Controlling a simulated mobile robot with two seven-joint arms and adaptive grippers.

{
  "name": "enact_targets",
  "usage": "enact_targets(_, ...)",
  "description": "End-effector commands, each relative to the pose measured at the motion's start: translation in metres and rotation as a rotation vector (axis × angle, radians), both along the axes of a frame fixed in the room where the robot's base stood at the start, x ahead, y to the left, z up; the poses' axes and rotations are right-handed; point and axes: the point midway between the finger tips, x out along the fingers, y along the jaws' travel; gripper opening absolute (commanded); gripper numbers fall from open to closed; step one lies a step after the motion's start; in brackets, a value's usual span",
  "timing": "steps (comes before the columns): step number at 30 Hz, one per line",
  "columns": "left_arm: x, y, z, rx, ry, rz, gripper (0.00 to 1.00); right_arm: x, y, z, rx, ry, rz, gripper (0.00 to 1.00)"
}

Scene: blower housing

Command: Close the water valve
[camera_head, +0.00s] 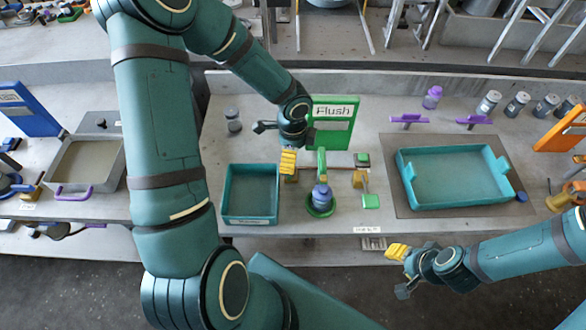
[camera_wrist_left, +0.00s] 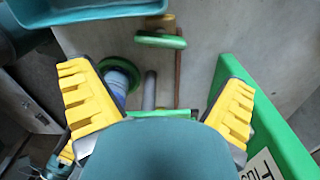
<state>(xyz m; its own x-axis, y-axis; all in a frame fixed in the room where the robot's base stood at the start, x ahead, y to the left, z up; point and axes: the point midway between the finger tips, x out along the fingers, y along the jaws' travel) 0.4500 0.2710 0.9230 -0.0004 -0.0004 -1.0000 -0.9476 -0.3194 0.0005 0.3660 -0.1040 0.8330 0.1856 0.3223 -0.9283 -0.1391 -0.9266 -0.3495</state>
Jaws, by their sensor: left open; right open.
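At the flush station, a brass fitting with a green handle (camera_head: 371,201) stands right of a blue part (camera_head: 322,196) in a green ring. Another green piece (camera_head: 362,159) sits behind it. I cannot tell for sure which is the water valve. My left gripper (camera_head: 289,160) is open and empty, above the bench left of these fittings. My right gripper (camera_head: 401,271) is open and empty in front of the bench edge.
A green Flush sign (camera_head: 333,112) stands close behind the left gripper. A teal bin (camera_head: 251,221) is at the left. A large teal tray (camera_head: 408,172) lies at the right, with purple handles (camera_head: 409,119) and several jars behind. My left arm covers much of the left side.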

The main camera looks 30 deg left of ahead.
Motion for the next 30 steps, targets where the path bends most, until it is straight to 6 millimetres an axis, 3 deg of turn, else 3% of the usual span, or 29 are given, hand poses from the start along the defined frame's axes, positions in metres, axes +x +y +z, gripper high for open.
enact_targets(6,0.000,0.000,-0.043,-0.001,0.003,-0.002,1.00,-0.001,0.001,-0.012,-0.001,0.004,0.002,0.47)
enact_targets(12,0.000,0.000,-0.066,0.001,0.001,-0.001,1.00,-0.004,0.001,-0.017,0.001,0.008,0.006,0.47)
enact_targets(24,0.000,0.000,-0.072,0.000,-0.001,0.000,1.00,-0.004,0.001,-0.018,0.001,0.010,0.008,0.47)
enact_targets(25,0.000,0.000,-0.072,0.000,-0.001,0.000,0.96,-0.004,0.001,-0.018,0.001,0.010,0.008,0.47)
enact_targets(26,0.000,0.000,-0.072,0.000,-0.001,0.000,0.86,-0.004,0.001,-0.018,0.001,0.010,0.008,0.47)
enact_targets(30,0.000,0.000,-0.072,0.000,-0.001,0.000,0.37,-0.004,0.001,-0.018,0.001,0.010,0.008,0.47)
